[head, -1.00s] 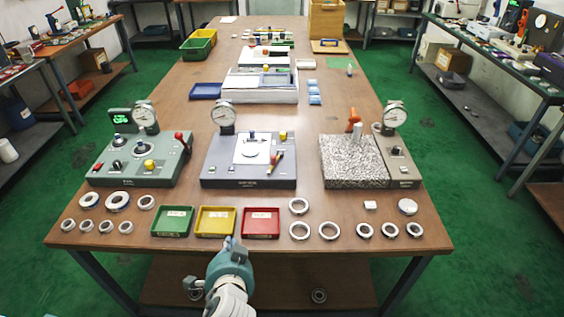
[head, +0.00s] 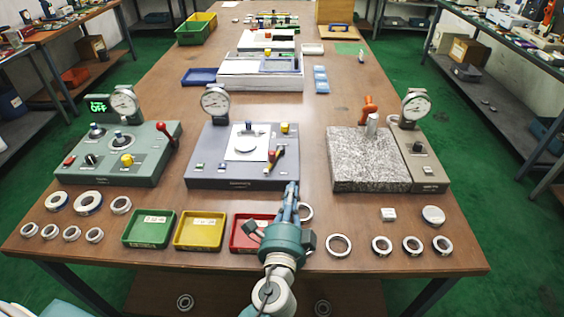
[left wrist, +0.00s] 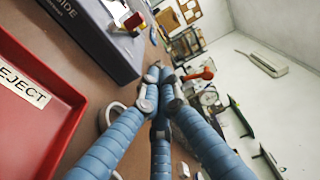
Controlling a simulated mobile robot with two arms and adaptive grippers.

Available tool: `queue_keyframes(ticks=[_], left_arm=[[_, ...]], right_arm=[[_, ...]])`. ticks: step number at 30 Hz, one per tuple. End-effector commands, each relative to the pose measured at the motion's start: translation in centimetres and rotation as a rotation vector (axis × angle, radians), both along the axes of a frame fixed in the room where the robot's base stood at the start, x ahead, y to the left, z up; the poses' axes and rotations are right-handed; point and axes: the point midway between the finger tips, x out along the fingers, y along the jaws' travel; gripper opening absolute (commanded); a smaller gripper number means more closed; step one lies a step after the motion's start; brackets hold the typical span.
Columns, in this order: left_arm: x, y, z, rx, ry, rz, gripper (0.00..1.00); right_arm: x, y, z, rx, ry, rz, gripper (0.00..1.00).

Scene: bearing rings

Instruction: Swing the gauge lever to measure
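The middle gauge unit (head: 205,180) is a grey box with a dial (head: 214,101) on a post and a white plate carrying a part. Its lever (head: 274,158), red and yellow, leans to the upper right on the box's right side. My left gripper (head: 291,188) is just in front of the box's right front corner, below the lever and apart from it. Its blue fingers (left wrist: 160,78) come together at the tips in the left wrist view, with nothing seen between them. The lever's red end (left wrist: 133,20) shows there at the top. My right gripper is not in view.
A red reject tray (head: 245,240) lies left of my gripper, beside yellow (head: 199,231) and green (head: 149,229) trays. A ring (head: 305,212) is partly hidden behind my gripper. A green gauge unit (head: 140,170) stands left; a granite-topped one (head: 365,165) stands right.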

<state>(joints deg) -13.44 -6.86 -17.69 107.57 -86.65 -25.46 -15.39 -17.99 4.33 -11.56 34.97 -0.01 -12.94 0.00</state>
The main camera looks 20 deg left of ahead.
Motion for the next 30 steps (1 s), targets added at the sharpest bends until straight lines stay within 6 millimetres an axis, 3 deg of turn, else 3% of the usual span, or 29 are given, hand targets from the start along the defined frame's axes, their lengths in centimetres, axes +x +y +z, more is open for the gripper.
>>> queue_keyframes(ticks=[4, 8, 13, 20, 24, 30], left_arm=[[0.4, 0.1, 0.1, 0.000, 0.000, 0.001, 0.00], [2.0, 0.4, 0.3, 0.001, -0.001, 0.001, 0.00], [5.4, 1.0, 0.4, 0.001, -0.002, 0.002, 0.00], [10.1, 1.8, 0.3, 0.000, -0.001, 0.001, 0.00], [10.0, 4.2, 0.2, 0.002, 0.002, 0.002, 0.00], [10.1, 5.7, 0.0, 0.000, 0.001, 0.001, 0.00]], right_arm=[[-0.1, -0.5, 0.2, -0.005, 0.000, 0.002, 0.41], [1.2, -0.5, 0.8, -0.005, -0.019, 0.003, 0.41], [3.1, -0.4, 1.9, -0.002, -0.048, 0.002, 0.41], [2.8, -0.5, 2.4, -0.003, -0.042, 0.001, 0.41], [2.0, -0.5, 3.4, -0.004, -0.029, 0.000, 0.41], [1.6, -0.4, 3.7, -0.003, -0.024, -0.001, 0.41]])
